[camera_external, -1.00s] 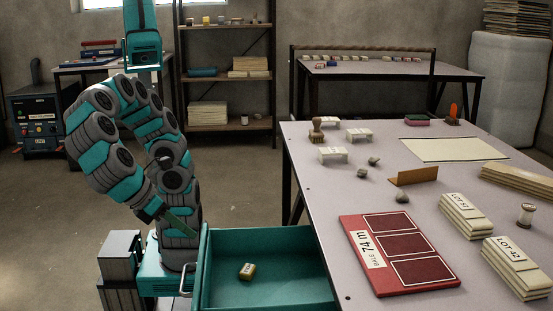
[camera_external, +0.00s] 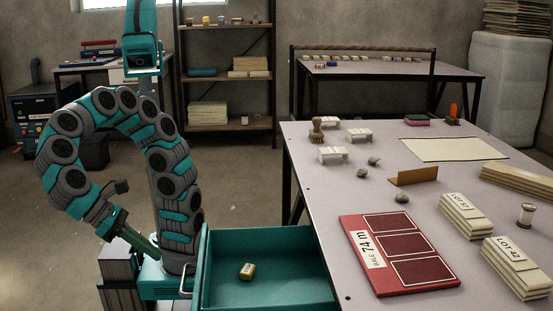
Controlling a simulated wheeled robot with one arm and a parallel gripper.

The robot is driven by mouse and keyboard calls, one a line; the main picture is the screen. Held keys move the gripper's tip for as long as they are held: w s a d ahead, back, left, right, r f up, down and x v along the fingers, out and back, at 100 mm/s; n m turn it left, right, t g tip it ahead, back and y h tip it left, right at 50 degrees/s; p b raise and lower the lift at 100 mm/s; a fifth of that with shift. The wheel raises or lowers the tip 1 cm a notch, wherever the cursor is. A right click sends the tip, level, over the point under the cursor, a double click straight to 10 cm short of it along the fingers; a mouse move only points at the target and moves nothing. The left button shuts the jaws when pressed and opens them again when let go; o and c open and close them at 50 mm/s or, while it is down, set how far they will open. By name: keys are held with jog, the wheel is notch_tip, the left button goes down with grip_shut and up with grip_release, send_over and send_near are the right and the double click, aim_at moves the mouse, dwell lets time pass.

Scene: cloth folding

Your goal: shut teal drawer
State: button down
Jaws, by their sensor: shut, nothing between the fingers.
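The teal drawer (camera_external: 268,240) is pulled out from under the near table, toward the left. Its light metal handle (camera_external: 186,280) is on its left face. My gripper (camera_external: 157,254) is shut and empty. It points down and to the right, to the left of the drawer and a little above the handle. My own column is close behind it. I cannot tell whether the fingertips touch anything there.
The near table (camera_external: 300,165) carries a red board (camera_external: 400,252), stacks of pale lot cloths (camera_external: 465,215), a brown angled piece (camera_external: 414,176) and a stamp (camera_external: 316,130). A shelf (camera_external: 227,80) stands at the back. Open floor (camera_external: 240,175) lies behind the drawer.

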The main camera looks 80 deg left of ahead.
jog(key=w+f, duration=0.1)
jog(key=w, duration=0.1)
jog(key=w+f, duration=0.2)
jog(key=w, duration=0.1)
jog(key=shift+w, duration=1)
jog(key=w+p, duration=0.7)
jog(key=w, duration=2.1)
jog(key=shift+w+p, duration=0.25)
jog(key=shift+p, duration=0.15)
jog(key=shift+r, duration=0.1)
jog(key=shift+a, duration=0.1)
